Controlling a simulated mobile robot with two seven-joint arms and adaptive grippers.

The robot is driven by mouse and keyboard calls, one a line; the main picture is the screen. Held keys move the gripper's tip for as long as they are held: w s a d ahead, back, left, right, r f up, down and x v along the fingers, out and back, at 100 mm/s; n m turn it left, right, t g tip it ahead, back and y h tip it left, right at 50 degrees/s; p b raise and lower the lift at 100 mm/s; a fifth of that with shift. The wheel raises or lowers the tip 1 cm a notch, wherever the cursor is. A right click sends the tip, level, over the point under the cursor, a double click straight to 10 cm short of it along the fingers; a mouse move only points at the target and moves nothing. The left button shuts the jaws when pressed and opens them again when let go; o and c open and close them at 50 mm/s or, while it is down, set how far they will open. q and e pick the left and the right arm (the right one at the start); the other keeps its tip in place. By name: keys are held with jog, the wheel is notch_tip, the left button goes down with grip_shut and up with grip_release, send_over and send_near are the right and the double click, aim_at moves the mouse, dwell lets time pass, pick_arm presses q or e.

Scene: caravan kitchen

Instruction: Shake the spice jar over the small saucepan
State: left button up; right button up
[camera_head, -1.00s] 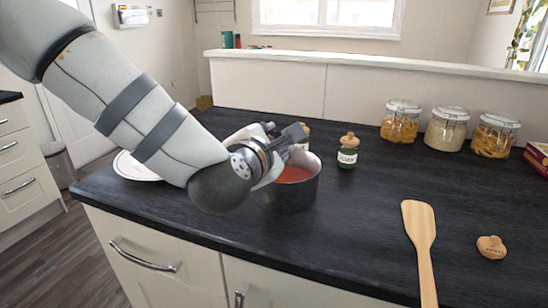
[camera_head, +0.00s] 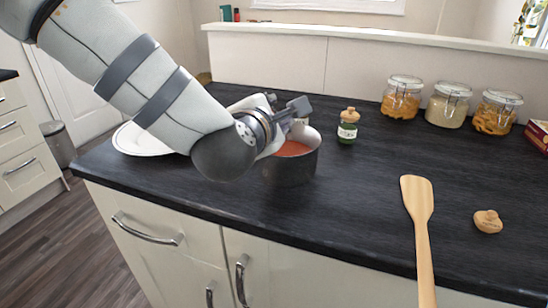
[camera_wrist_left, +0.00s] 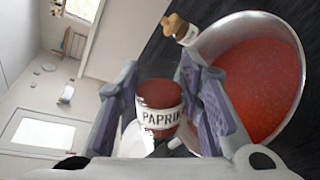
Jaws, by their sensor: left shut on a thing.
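My left gripper (camera_head: 296,108) is shut on the spice jar (camera_wrist_left: 160,104), a small glass jar of red powder with a white label reading "PAPRIK…". In the left wrist view the jar sits between both fingers and leans relative to the other spice jar. The jar is mostly hidden behind the gripper in the head view. The small saucepan (camera_head: 291,172), metal with red sauce inside, stands on the counter just under the gripper. It fills the right of the left wrist view (camera_wrist_left: 262,85). My right gripper is not in view.
A green-filled spice jar (camera_head: 347,127) with a cork lid stands behind the saucepan. A loose cork lid (camera_head: 488,221) and a wooden spatula (camera_head: 418,205) lie on the right. A white plate (camera_head: 140,142) is at left. Several storage jars (camera_head: 448,108) line the back.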

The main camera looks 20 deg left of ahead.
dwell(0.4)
pick_arm(q)
jog(key=shift+r+m, duration=0.15)
jog(key=shift+m, duration=0.35)
jog(key=shift+d+r+m+y, duration=0.1)
jog(key=shift+m+y, duration=0.3)
jog(key=shift+m, duration=0.1)
dwell(0.4)
jog(key=shift+r+m+g, duration=0.1)
jog(key=shift+m+g, duration=0.2)
jog(key=shift+m, duration=0.1)
jog(key=shift+d+m+y, duration=0.15)
jog(key=shift+m+y, duration=0.25)
jog(key=shift+m, duration=0.1)
dwell(5.3)
